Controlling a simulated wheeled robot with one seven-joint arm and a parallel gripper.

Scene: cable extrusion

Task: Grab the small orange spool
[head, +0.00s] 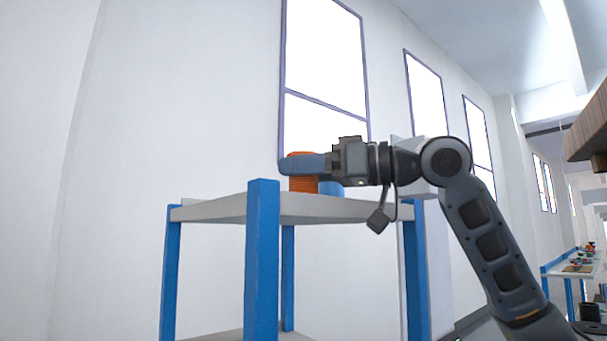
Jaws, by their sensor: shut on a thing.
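The small orange spool (303,184) stands upright on the grey top of a blue-legged table (230,207). My gripper (290,165) reaches in level from the right, at the height of the spool's upper part. Its blue finger crosses in front of the spool and hides part of it. The gripper is shut on the spool. The far finger is hidden. The spool's base seems to be at the table top, but the table's edge hides where they meet.
A blue object (331,188) stands on the table just right of the spool, partly under my gripper. The table's left part looks clear. A white wall with windows (325,50) is behind. Another table with small items (575,268) stands far right. A brown wooden edge (590,125) juts in at upper right.

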